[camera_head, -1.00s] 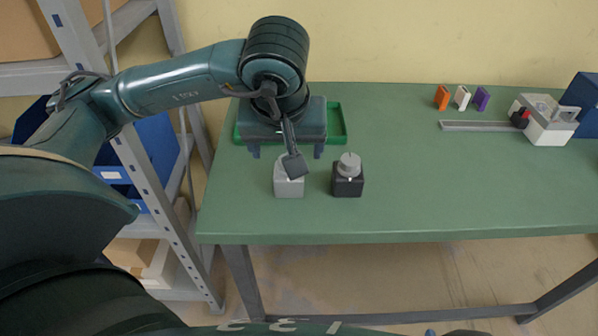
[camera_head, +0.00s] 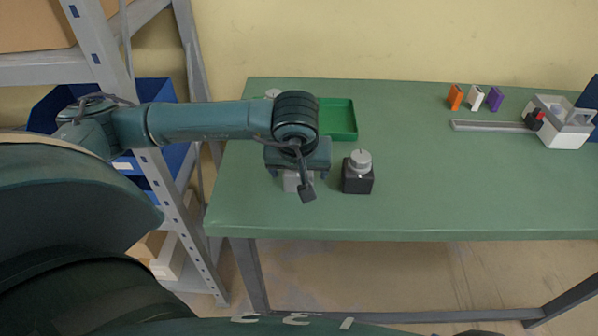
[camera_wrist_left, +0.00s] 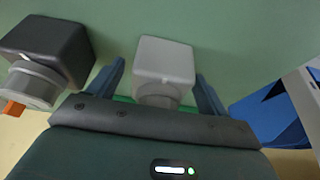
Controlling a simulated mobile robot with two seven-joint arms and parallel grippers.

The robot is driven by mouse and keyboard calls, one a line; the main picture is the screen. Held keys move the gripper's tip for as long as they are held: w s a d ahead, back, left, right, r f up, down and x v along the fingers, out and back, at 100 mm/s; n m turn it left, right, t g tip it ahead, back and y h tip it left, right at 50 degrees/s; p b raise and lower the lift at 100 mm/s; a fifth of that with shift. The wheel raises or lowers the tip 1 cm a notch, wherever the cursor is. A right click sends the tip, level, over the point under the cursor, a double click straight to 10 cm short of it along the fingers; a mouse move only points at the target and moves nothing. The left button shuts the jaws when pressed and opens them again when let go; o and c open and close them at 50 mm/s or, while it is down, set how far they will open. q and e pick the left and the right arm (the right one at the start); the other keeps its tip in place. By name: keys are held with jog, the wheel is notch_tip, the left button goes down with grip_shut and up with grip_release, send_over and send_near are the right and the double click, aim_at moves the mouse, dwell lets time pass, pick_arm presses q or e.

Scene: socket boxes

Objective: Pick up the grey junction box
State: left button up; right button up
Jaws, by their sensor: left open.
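The grey junction box (camera_head: 291,184) stands near the front left of the green table, partly hidden under my left gripper (camera_head: 297,174). In the left wrist view the grey box (camera_wrist_left: 164,60) shows between the two fingers of the left gripper (camera_wrist_left: 162,82), with its round part towards the palm. The fingers are open, with a gap visible on each side of the box. My right gripper is not in view.
A black box with a grey knob (camera_head: 357,182) stands close to the right, also in the left wrist view (camera_wrist_left: 55,48). A green tray (camera_head: 345,118) lies behind. Orange, white and purple pieces (camera_head: 475,97) and a grey-white device (camera_head: 560,122) are farther right. A shelf (camera_head: 160,60) stands left.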

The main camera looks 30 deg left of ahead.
pick_arm(q)
jog(key=shift+f, duration=0.1)
jog(key=shift+w, duration=0.1)
jog(key=c, duration=1.2)
jog(key=shift+o, duration=0.2)
